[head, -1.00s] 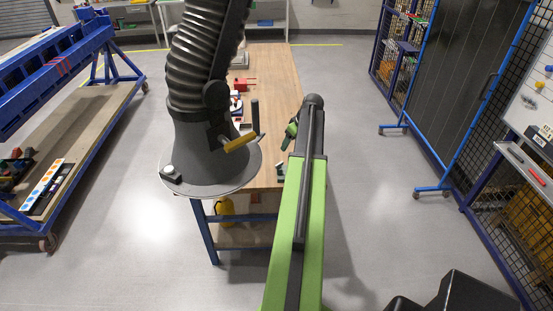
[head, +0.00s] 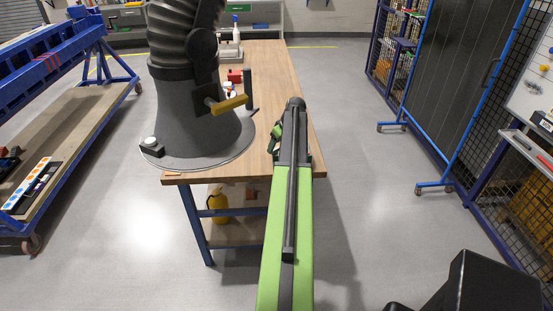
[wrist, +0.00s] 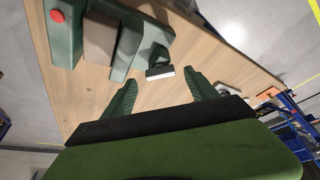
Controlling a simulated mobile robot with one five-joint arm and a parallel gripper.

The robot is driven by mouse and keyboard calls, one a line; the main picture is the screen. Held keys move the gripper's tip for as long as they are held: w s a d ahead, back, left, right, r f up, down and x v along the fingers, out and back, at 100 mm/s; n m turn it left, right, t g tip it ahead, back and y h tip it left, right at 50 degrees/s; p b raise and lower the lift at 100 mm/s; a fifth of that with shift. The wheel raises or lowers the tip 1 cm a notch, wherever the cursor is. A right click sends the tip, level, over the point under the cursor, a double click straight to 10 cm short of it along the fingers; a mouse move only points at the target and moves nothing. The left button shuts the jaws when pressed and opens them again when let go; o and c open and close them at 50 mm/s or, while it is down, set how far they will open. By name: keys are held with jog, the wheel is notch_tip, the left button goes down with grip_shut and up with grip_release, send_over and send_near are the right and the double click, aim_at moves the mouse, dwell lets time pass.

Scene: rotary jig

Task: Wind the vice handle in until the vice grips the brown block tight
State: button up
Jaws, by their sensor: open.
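In the wrist view the green vice (wrist: 127,48) stands on the wooden bench at the upper left. The brown block (wrist: 100,38) sits between its jaws; I cannot tell whether both jaws touch it. A dark green part with a pale strip (wrist: 160,72), apparently the handle end, sticks out from the vice's right side. My gripper (wrist: 163,77) is open, its two green fingers pointing toward this part with nothing seen held between them. In the head view my gripper (head: 277,132) is over the bench's right side, partly hidden by my arm. The vice is not clear there.
A dark hood with a yellow handle (head: 229,104) hangs over the bench's near left and hides much of it. An orange item (head: 173,174) lies at the bench's front left corner. A blue cart (head: 70,110) stands left. Floor right of the bench is open.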

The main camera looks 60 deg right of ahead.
aim_at(275, 151)
jog(key=shift+b+x, duration=0.5)
jog(key=shift+x, duration=0.75)
jog(key=shift+r, duration=0.15)
jog(key=c, duration=1.2)
jog(key=shift+a, duration=0.4)
jog(key=shift+c, duration=0.8)
jog(key=shift+d, duration=0.25)
jog(key=m+h, duration=0.1)
jog(key=m, duration=0.3)
jog(key=shift+a+m+g, duration=0.1)
jog(key=shift+m+g, duration=0.2)
jog(key=shift+g, duration=0.1)
jog(key=shift+w+m+g+h, duration=0.1)
jog(key=shift+m+g+h, duration=0.35)
jog(key=shift+m, duration=0.85)
jog(key=shift+w+m+g+h, duration=0.1)
jog(key=shift+m+g+h, duration=0.3)
jog(key=shift+m, duration=0.9)
